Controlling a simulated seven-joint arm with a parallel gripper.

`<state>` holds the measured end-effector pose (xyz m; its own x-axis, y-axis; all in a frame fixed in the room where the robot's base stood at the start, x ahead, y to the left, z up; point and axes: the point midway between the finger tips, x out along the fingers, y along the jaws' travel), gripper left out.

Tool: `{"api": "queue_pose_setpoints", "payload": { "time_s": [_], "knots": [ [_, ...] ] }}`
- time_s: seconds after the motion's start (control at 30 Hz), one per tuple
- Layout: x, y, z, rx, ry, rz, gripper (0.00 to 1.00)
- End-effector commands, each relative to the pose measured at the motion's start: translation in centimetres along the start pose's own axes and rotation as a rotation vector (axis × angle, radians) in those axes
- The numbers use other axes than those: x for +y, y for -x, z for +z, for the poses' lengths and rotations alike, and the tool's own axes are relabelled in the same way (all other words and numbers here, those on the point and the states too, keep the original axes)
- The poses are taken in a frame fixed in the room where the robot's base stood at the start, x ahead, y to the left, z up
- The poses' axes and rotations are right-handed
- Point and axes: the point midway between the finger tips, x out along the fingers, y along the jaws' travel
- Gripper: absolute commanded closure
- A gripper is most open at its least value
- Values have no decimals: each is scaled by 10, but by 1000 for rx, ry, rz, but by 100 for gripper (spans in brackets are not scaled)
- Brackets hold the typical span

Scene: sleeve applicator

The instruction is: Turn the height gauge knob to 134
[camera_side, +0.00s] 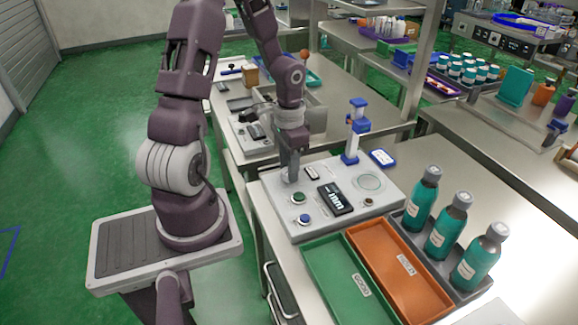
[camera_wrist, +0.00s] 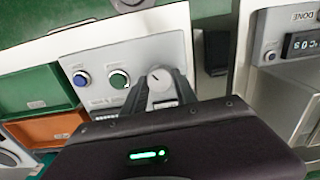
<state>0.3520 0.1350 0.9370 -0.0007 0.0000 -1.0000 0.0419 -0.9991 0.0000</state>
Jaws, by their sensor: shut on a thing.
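The height gauge knob (camera_wrist: 158,76) is a pale round dial with a short dark pointer line, on the grey panel in the wrist view. My gripper (camera_wrist: 161,86) is shut on it, one dark finger on each side. In the side view my gripper (camera_side: 290,176) points down onto the left part of the applicator panel (camera_side: 315,225), and the knob is hidden there. The dark display (camera_side: 335,198) shows pale digits too small to read surely. The blue-and-grey height gauge (camera_side: 354,135) stands upright at the panel's back.
A green button (camera_side: 298,197) and a blue button (camera_side: 304,219) sit close to my gripper. A green tray (camera_side: 328,270) and an orange tray (camera_side: 400,262) lie in front. Several teal bottles (camera_side: 440,230) stand to the right. A second machine is behind my gripper.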

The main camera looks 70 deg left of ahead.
Motion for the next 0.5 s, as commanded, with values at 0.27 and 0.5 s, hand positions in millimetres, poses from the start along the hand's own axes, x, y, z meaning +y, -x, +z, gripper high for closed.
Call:
{"api": "queue_pose_setpoints", "payload": {
  "time_s": [0.27,0.5],
  "knots": [
    [0,1,-1,4,-255,-3,100],
    [0,1,-1,5,-452,-3,100]
  ]
}}
